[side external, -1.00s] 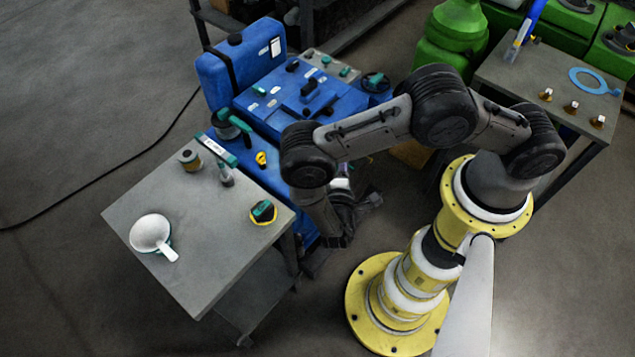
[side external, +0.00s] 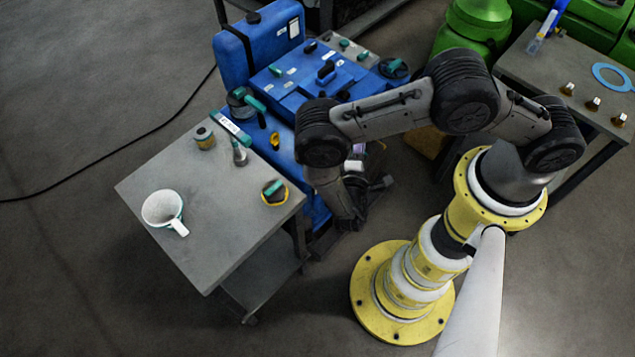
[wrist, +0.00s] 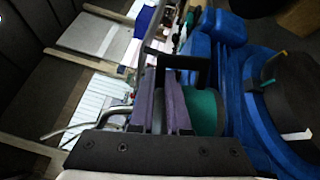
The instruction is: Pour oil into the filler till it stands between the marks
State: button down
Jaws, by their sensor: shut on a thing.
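My gripper (wrist: 168,118) is shut on a teal-green can (wrist: 207,112) with a dark handle, seen close up in the wrist view. Part of the can is hidden by the fingers. The blue engine (side external: 315,85) stands at the back. I cannot tell which fitting is the filler. A yellow-looped handle (side external: 275,141), perhaps the dipstick, is at its front. The oil level and marks cannot be seen.
A grey table (side external: 210,245) holds a white funnel-like vessel (side external: 162,208), a yellow-rimmed teal cap (side external: 275,191) and a small can (side external: 204,138). Another table (side external: 535,75) at right carries a blue ring (side external: 612,77) and small brass fittings. A green tank (side external: 470,35) stands behind my arm.

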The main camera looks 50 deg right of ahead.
jog(key=shift+r, duration=0.15)
jog(key=shift+s+r+n, duration=0.1)
jog(key=shift+r+n, duration=0.3)
jog(key=shift+r, duration=0.1)
jog(key=shift+r, duration=0.1)
dwell(0.3)
jog(key=shift+d+r+n+t, duration=0.15)
jog(key=shift+r+n+t, duration=0.15)
jog(key=shift+r+n, duration=0.2)
jog(key=shift+r, duration=0.1)
dwell(0.4)
jog(key=shift+s+r+n, duration=0.1)
jog(key=shift+r+n, duration=0.4)
dwell(0.4)
jog(key=shift+r+n, duration=0.5)
jog(key=shift+r, duration=0.05)
